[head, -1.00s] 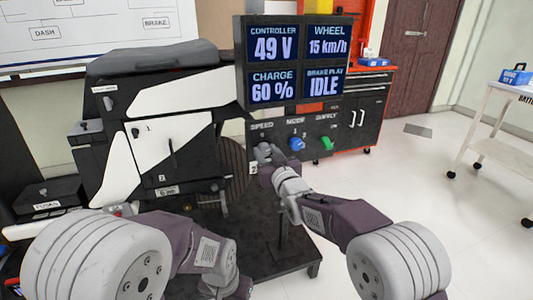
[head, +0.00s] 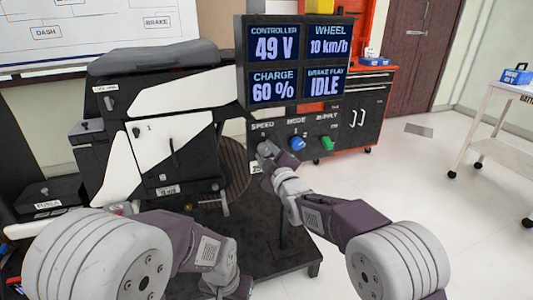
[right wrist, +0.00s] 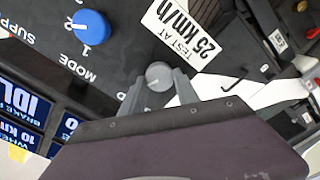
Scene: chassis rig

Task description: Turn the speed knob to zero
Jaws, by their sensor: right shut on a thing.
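The grey speed knob (right wrist: 158,75) shows in the right wrist view with a pale pointer line, on the dark control panel (right wrist: 119,50). My right gripper (head: 266,151) is at the panel's left end under the SPEED label, and its fingers are shut on the knob, one on each side. In the head view the gripper mostly hides the knob.
A blue MODE knob (head: 297,143) and a green knob (head: 327,143) sit to the right of my gripper. A "TEST AT 25 km/h" label (right wrist: 184,30) is beside the speed knob. The black and white chassis (head: 160,130) stands left.

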